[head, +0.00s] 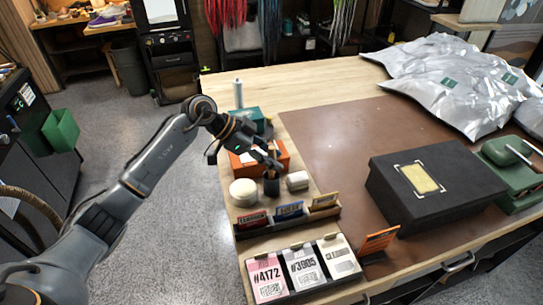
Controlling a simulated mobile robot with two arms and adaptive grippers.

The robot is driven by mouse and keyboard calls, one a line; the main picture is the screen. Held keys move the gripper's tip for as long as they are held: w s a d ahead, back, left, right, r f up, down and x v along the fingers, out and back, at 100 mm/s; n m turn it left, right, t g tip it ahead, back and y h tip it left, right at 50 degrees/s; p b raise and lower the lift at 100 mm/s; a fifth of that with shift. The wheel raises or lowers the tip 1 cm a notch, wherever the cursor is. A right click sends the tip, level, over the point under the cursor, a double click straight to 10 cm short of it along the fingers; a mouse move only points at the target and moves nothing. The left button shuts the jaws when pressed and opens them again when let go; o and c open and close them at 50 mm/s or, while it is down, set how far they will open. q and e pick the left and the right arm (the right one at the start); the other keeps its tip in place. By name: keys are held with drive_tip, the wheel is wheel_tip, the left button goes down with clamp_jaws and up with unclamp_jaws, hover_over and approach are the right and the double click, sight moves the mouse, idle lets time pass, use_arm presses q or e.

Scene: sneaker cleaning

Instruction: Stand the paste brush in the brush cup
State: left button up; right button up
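A small dark cup (271,186), which looks like the brush cup, stands on the wooden strip at the table's left end, between a round cream tin (243,193) and a small pale block or roll (297,181). My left gripper (272,164) reaches in from the left, its fingertips just above the cup's mouth. Its fingers are small and dark here, so I cannot tell whether they are open or shut. I cannot make out the paste brush clearly; it may be hidden at the fingers or cup. My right gripper is out of view.
An orange box (243,164), a teal box (247,114) and a white bottle (238,93) stand behind the cup. A card rack (330,215) stands in front. A black box (437,211) sits at right on the brown mat (330,150), whose middle is clear.

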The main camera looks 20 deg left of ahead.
use_arm(q)
drive_tip(key=shift+a, duration=0.1)
drive_tip(key=v, duration=1.2)
idle(0.9)
